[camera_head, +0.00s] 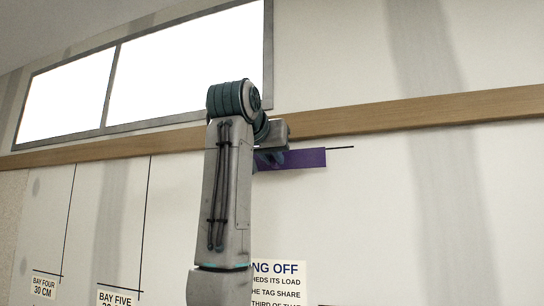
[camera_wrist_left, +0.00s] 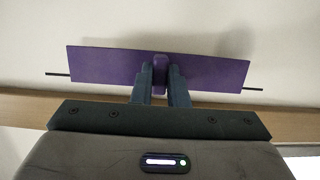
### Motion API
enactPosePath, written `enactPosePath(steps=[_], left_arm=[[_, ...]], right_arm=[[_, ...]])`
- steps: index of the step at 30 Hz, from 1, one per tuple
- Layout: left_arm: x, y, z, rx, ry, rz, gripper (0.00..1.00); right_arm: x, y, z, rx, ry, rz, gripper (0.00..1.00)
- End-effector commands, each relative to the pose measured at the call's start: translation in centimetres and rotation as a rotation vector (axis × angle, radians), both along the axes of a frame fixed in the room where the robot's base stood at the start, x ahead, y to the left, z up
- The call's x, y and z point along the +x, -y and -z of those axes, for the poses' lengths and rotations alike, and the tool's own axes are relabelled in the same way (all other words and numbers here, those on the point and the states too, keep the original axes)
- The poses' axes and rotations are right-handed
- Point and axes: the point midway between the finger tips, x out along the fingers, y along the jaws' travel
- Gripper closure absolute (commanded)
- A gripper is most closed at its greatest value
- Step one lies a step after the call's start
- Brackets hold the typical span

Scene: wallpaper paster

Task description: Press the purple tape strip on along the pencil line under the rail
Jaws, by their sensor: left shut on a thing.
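The purple tape strip (camera_head: 305,158) is at the wall just below the wooden rail (camera_head: 410,112). It also shows in the left wrist view (camera_wrist_left: 105,64), with a small purple grip at its middle. My left gripper (camera_wrist_left: 160,78) is shut on that grip; in the head view (camera_head: 268,158) it is partly hidden behind my arm. The dark pencil line (camera_head: 341,148) sticks out past the strip's right end, level with its upper edge. In the wrist view the line (camera_wrist_left: 57,74) shows past both ends, about parallel to the strip. I cannot tell whether the strip touches the wall.
A bright window (camera_head: 180,70) is above the rail at left. Below the rail are vertical dark lines, bay labels (camera_head: 44,287) (camera_head: 118,298) and a larger printed notice (camera_head: 280,283). The wall right of the strip is bare.

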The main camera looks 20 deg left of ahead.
Motion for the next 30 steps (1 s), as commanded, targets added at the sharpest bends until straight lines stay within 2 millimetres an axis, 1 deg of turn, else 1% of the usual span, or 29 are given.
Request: enactPosePath(steps=[13, 30], left_arm=[[0.1, 0.0, -0.1, 0.0, 0.0, 0.0, 1.0], [1.5, 0.0, -0.1, 0.0, -0.001, 0.0, 1.0]], right_arm=[[0.0, 0.0, -0.1, 0.0, 0.0, 0.0, 0.64], [0.0, 0.0, -0.9, 0.0, -0.001, 0.0, 0.64]])
